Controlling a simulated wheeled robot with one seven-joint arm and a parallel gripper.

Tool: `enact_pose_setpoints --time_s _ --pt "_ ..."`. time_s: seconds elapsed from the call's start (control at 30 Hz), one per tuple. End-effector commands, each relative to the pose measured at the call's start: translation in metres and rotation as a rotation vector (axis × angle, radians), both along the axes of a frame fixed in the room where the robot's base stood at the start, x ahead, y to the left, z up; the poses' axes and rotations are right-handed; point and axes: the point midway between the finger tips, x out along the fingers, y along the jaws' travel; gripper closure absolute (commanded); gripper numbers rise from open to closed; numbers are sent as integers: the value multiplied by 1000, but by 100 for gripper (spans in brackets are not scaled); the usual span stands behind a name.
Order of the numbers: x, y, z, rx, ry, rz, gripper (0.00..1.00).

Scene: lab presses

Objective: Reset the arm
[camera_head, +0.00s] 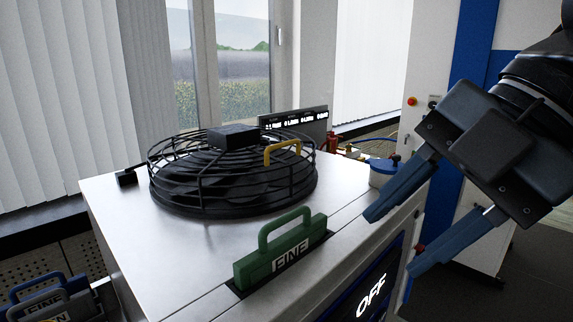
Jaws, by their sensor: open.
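My gripper (388,243) is at the right of the head view, at the end of my dark arm. Its two blue fingers are spread apart with nothing between them. It hangs in front of the right side of the metal cabinet (125,225), apart from the green handle block. The green handle block (283,252), marked "EINE", sits upright in a dark slot on the cabinet top. The rest of my arm is cut off by the picture's right edge.
A round black fan cage (230,170) with a yellow handle (283,148) stands on the cabinet. A blue-lidded container (384,170) is near the fingers. More handle blocks (45,297) lie lower left. Floor shows at lower right.

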Motion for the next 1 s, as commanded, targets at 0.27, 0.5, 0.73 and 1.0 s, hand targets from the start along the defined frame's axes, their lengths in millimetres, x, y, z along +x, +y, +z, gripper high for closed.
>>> enact_pose_setpoints --time_s 0.27,0.5,0.73,1.0 --pt "19 60 25 489 1 -122 54" --pt "37 78 43 870 53 -281 54" --pt "55 72 39 1185 128 -475 54" --pt "66 49 0 1471 217 -751 54"
